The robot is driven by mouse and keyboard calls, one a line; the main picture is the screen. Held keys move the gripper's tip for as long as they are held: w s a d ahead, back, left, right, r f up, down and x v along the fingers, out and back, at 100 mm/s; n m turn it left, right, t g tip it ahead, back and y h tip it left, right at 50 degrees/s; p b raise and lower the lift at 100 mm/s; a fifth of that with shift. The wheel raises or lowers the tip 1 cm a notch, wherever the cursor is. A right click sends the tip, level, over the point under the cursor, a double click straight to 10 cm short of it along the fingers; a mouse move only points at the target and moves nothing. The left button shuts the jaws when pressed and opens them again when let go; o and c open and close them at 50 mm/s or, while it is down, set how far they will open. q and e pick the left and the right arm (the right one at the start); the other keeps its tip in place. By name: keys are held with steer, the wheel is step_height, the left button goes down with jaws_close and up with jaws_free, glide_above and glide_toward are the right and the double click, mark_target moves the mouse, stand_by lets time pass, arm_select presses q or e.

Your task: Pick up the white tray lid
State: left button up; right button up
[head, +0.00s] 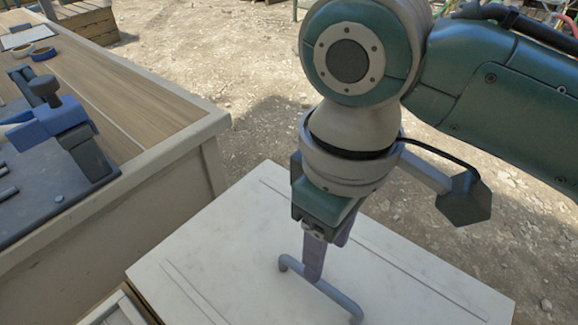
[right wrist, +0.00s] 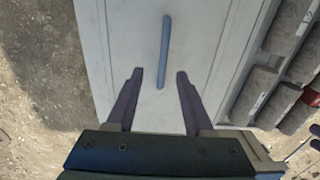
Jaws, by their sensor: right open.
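The white tray lid (head: 230,260) lies flat in the lower middle of the head view, with a grey bar handle (head: 325,290) raised on its top. My right gripper (head: 313,275) points down over the lid, close to the far end of the handle. In the right wrist view the lid (right wrist: 120,60) runs away from me. There the handle (right wrist: 164,52) lies between the lines of the two fingers, mostly beyond their tips. My right gripper (right wrist: 159,75) is open and empty. Whether its tips touch the lid cannot be told. My left gripper is not in view.
A wooden-topped workbench (head: 120,90) stands at the left with a blue and black clamp-like tool (head: 60,125) and tape rolls (head: 42,53). Several grey cylinders (right wrist: 270,85) lie in a rack beside the lid in the right wrist view. Bare gravel ground (head: 230,50) lies behind.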

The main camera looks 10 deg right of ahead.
mark_target(320, 281)
steer(key=f, duration=0.3)
steer(key=shift+s+a+f+b, duration=0.2)
steer(key=shift+s+f+b, duration=0.05)
steer(key=shift+b, duration=0.1)
step_height(320, 281, down, 5)
steer(key=shift+f+b, duration=0.1)
steer(key=shift+b, duration=0.8)
steer(key=shift+c, duration=0.2)
jaws_close()
steer(key=shift+w, duration=0.1)
